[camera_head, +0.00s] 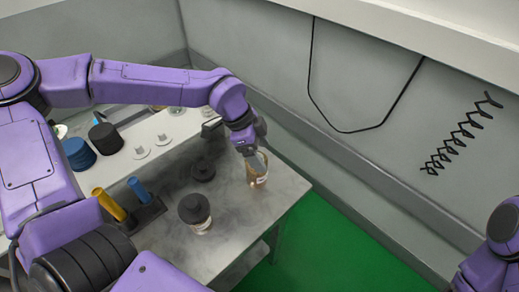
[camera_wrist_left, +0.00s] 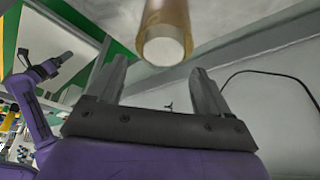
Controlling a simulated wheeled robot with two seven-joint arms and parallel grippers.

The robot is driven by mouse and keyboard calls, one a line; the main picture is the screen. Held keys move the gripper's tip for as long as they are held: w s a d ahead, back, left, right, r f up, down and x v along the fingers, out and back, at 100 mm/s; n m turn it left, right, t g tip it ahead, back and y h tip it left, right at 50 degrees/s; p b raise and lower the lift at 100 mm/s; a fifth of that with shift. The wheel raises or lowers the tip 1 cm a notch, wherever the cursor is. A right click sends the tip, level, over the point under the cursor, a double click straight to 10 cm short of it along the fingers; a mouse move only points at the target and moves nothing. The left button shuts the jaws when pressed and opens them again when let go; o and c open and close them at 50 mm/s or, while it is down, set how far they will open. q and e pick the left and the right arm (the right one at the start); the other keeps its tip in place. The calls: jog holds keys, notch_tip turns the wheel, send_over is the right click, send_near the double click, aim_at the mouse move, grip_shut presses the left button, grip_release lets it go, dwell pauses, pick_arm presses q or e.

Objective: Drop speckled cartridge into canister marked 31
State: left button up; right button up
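My left gripper (camera_head: 253,153) is just above an open amber canister (camera_head: 257,178) near the table's right edge. In the left wrist view, which looks upside down, the gripper's fingers (camera_wrist_left: 160,85) are spread with nothing between them. The canister (camera_wrist_left: 165,20) is beyond the fingertips, its pale mouth towards me. It has a pale label, but I cannot read a number. Another canister (camera_head: 201,228) has a black lid and a pale label, also unreadable. I cannot pick out a speckled cartridge. My right arm's end (camera_wrist_left: 60,62) is small in the left wrist view, its gripper unclear.
A loose black lid (camera_head: 203,171) lies behind the lidded canister. A dark rack holds a yellow cylinder (camera_head: 109,204) and a blue cylinder (camera_head: 139,190). Blue discs (camera_head: 78,153) and a black container (camera_head: 106,139) stand at the left. The grey tabletop (camera_head: 235,236) is bare towards its front right.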

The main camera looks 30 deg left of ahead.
pick_arm(q)
jog(key=b+v, duration=0.1)
jog(key=v, duration=0.9)
jog(key=shift+r, duration=0.3)
jog(key=shift+a+f, duration=0.1)
